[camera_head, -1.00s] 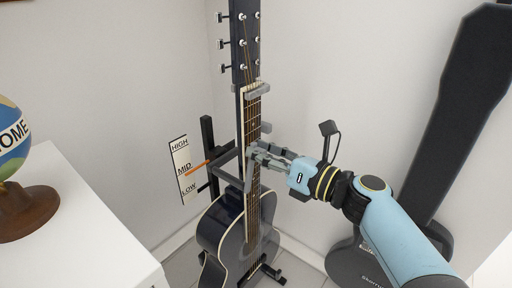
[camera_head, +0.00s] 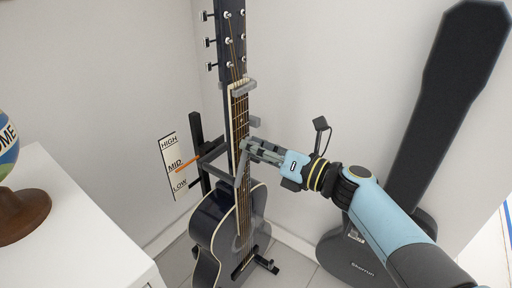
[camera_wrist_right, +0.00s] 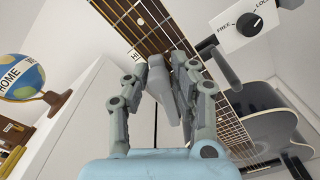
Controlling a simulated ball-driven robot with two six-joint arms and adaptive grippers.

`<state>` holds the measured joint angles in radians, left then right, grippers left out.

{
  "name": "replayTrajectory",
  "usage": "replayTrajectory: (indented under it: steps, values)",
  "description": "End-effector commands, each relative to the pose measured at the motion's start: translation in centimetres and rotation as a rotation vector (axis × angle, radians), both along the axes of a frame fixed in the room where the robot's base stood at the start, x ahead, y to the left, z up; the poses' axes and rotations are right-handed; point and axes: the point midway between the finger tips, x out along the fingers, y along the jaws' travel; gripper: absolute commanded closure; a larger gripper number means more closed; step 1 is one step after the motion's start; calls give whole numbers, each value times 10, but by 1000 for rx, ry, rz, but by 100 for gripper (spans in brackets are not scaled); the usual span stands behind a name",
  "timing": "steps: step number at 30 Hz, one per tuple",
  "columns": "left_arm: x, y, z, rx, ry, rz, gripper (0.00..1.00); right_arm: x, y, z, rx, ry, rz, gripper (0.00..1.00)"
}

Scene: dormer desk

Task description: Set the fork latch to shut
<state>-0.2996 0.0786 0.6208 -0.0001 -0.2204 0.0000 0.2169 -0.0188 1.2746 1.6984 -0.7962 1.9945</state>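The fork latch (camera_head: 242,166) is a slim grey bar. It slants across the front of the guitar's neck, below the middle of the fretboard. The grey fork (camera_head: 214,158) of the stand reaches toward the neck from a black post. My right gripper (camera_head: 250,148) comes in from the right, with its fingertips at the latch's upper end. In the right wrist view, the fingers (camera_wrist_right: 170,85) are drawn close together around a grey piece in front of the strings. They appear closed on the latch, though the contact is partly hidden. My left gripper is not in view.
The dark blue guitar (camera_head: 212,222) stands upright. A HIGH/MID/LOW card (camera_head: 169,150) is behind it at left. A FREE/LOCK knob (camera_wrist_right: 250,24) shows in the wrist view. A black guitar case (camera_head: 440,105) leans at right. A white desk (camera_head: 75,235) with a globe (camera_head: 6,145) is at left.

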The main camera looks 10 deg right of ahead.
Motion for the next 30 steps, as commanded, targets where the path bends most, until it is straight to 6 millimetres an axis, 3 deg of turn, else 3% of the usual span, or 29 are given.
replayTrajectory:
  steps: [4,14,30]
  values:
    - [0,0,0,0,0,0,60,0,-1,0,-3,-1,-2,56]
    - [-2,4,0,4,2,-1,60,-3,-5,-1,-8,-2,-5,56]
    - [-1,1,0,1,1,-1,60,-75,-77,-2,-7,0,-4,56]
